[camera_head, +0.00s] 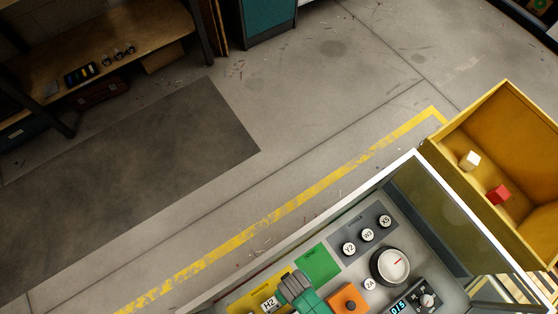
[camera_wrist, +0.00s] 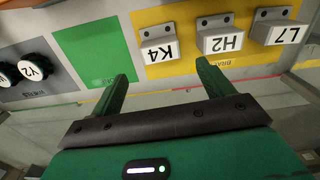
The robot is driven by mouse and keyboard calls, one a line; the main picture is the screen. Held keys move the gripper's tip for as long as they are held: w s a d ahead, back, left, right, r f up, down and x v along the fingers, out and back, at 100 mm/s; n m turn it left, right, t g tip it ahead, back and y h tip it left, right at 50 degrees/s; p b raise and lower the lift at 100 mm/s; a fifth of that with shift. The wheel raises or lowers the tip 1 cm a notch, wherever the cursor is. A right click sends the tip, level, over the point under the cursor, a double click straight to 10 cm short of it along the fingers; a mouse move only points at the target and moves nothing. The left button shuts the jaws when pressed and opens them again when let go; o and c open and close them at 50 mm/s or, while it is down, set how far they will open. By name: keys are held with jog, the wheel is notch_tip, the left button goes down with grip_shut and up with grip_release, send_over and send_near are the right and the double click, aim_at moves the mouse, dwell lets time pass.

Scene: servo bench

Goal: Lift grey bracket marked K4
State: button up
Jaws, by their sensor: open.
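The grey bracket marked K4 (camera_wrist: 158,43) stands on a yellow panel (camera_wrist: 186,69) in the wrist view, its label upside down. My gripper (camera_wrist: 163,70) is open and empty. Its two green fingers point toward the panel, with K4 beyond the tips and lined up between them. The left fingertip is over the green panel; the right one shows just below the bracket H2 (camera_wrist: 219,38). In the head view my green gripper (camera_head: 296,288) is over the bench beside H2 (camera_head: 269,304) and covers the K4 spot. I cannot tell the gap to K4.
Bracket L7 (camera_wrist: 279,30) is right of H2. A bare green panel (camera_wrist: 95,45) lies left of K4. A yellow bin (camera_head: 459,121) holds a white and a red cube.

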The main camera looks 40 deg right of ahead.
jog(key=shift+s+a+r, duration=0.1)
jog(key=shift+s, duration=0.5)
jog(key=shift+w, duration=0.15)
notch_tip(320, 180, down, 8)
jog(key=b, duration=0.5)
jog(key=shift+b, duration=0.35)
jog(key=shift+r, duration=0.1)
